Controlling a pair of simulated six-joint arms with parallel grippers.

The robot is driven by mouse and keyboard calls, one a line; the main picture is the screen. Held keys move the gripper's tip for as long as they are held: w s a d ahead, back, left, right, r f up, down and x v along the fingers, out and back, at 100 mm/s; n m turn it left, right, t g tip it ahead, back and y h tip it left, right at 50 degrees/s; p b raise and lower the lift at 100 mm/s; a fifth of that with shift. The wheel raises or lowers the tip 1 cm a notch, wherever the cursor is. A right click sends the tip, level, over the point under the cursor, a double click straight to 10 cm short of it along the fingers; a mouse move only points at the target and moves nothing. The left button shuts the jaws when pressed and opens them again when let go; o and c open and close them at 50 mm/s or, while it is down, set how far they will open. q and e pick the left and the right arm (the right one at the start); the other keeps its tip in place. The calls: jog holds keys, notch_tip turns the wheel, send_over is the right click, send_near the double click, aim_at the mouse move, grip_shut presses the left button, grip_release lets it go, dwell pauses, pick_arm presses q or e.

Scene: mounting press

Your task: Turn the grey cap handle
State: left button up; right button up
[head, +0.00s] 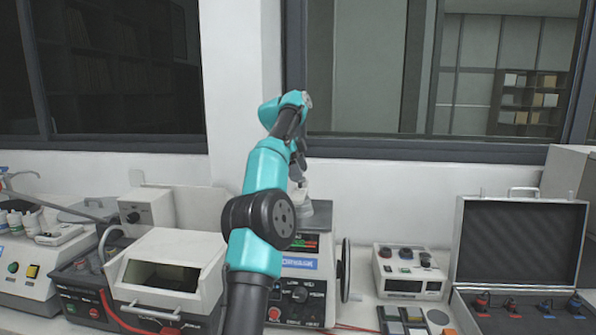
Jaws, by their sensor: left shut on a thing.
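The mounting press (295,265) is a pale machine with a display, a blue label strip and dark knobs, standing at the middle of the bench. The grey cap (304,208) sits on its top, partly behind my arm. My left gripper (298,176) points down just above the cap and is shut on the grey cap handle (298,186). The fingers and handle are small and partly hidden by my teal and black left arm, so the handle's angle is unclear. My right gripper is not in view.
A black handwheel (345,270) stands at the press's right side. A beige box machine (172,270) is close on the left. To the right are a small control box (409,273) and an open case (520,250). A wall and windows are behind.

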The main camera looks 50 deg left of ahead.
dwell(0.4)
pick_arm(q)
jog(key=o, duration=0.8)
jog(key=shift+s+n, duration=0.1)
jog(key=shift+n, duration=0.3)
